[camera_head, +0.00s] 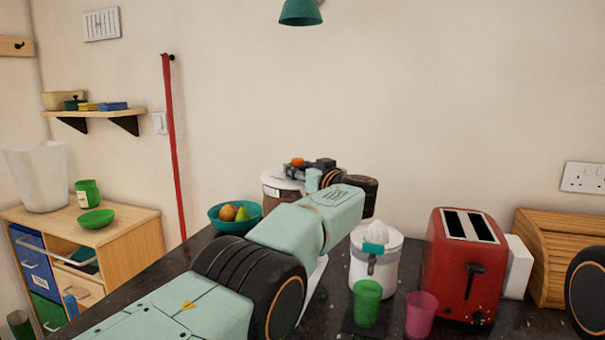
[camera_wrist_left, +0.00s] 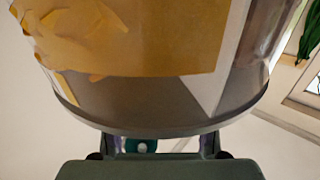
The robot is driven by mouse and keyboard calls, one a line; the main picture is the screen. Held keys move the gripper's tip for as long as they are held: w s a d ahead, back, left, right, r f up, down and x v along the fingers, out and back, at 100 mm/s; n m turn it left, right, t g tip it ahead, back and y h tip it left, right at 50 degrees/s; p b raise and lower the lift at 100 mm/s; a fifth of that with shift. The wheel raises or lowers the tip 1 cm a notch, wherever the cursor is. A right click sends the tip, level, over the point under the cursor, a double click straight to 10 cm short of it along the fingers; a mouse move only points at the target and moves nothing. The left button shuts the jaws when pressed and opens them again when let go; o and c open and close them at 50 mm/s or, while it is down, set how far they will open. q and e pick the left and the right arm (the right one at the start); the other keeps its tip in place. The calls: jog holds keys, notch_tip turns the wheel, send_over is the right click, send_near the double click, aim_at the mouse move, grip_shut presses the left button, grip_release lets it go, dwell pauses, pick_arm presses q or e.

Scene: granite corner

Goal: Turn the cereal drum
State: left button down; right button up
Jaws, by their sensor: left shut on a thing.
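The cereal drum (camera_head: 271,187), with a pale rim and brownish contents, stands behind my left forearm on the dark counter. Its lower part is hidden by my arm. An orange piece (camera_head: 297,162) shows at its top. My left gripper (camera_head: 308,168) is at the drum's top and shut on it; the exact contact is hard to make out. In the left wrist view the clear drum (camera_wrist_left: 170,95) fills the upper middle, with yellow-brown flakes inside, and covers the fingertips. My right gripper is not in view.
A teal fruit bowl (camera_head: 234,222) is left of the drum. A white juicer (camera_head: 362,272), green cup (camera_head: 367,303), pink cup (camera_head: 420,316), red toaster (camera_head: 462,265) and wooden bread box (camera_head: 560,245) crowd the counter to the right. A wooden cabinet (camera_head: 135,240) stands at left.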

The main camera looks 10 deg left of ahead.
pick_arm(q)
jog(key=shift+a+r, duration=0.1)
jog(key=shift+r, duration=0.25)
jog(key=c, duration=1)
grip_release()
jog(key=o, duration=0.4)
jog(key=shift+f, duration=0.25)
jog(key=shift+c, duration=0.2)
